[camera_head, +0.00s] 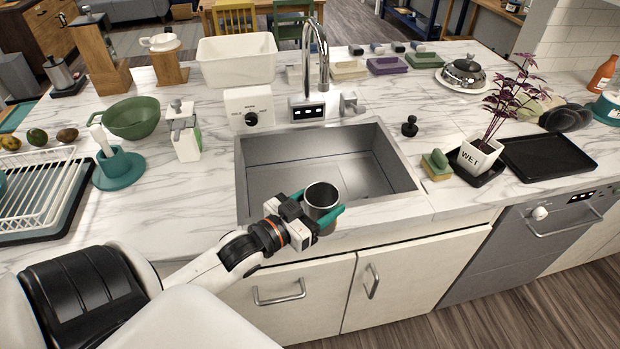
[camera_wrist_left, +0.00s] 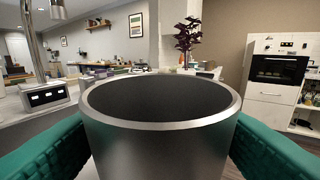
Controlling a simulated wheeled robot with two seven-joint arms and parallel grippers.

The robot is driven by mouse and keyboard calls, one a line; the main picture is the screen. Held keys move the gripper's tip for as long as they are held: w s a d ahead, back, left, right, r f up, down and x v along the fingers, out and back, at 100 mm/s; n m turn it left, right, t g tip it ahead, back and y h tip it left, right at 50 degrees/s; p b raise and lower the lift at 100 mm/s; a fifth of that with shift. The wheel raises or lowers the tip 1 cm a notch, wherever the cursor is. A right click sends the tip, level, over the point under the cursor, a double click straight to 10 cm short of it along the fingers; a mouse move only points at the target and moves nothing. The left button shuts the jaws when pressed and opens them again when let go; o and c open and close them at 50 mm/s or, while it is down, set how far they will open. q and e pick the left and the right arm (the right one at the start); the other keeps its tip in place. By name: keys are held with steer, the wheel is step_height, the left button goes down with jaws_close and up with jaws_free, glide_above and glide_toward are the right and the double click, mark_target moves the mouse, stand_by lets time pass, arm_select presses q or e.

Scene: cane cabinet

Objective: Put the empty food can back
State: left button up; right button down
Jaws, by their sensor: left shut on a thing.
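The empty food can (camera_head: 321,197) is a plain silver metal cylinder, upright, with its open top facing up and a dark inside. My left gripper (camera_head: 325,215) is shut on it, with a green finger on each side. The gripper holds the can at the front edge of the sink (camera_head: 270,188). In the left wrist view the can (camera_wrist_left: 160,125) fills the lower middle between the green fingers. Its lower part is hidden there. My right gripper is not in view.
The steel sink basin is empty. The tall faucet (camera_head: 318,50) stands behind it. A green and yellow sponge (camera_head: 436,165), a potted plant (camera_head: 482,155) and a black tray (camera_head: 547,155) lie to the right. A dish rack (camera_head: 40,190) and teal holder (camera_head: 119,168) stand left. Cabinet doors (camera_head: 290,303) are below.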

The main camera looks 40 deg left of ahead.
arm_select(q)
steer(key=s+d+r+n+y, duration=0.1)
steer(key=s+d+n+y, duration=0.1)
steer(key=s+d, duration=0.4)
steer(key=d+y, duration=0.1)
steer(key=d, duration=0.2)
steer(key=shift+s, duration=0.1)
